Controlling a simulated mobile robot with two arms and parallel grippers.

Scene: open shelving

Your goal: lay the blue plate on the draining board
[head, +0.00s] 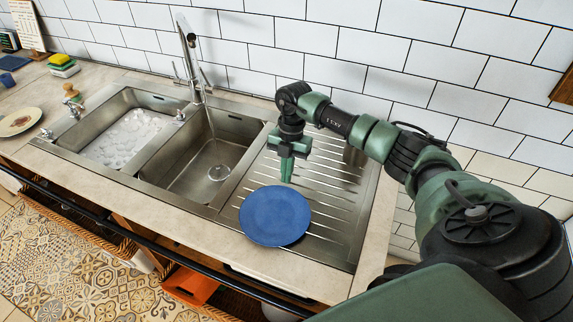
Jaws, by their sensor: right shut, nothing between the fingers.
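The blue plate (274,217) lies on the near left part of the ribbed steel draining board (335,225), close to the counter's front edge. My right gripper (287,180) points down just above the plate's far rim. Its fingers are together with nothing between them. I cannot tell whether the fingertips touch the plate. My left gripper is not in view.
Left of the board are two sink basins, one empty (195,175) with water running from the tap (187,45), one holding foamy white stuff (125,138). A plate with food (18,122), a brush (71,92) and sponges (62,65) stand farther left. A tiled wall (330,50) rises behind.

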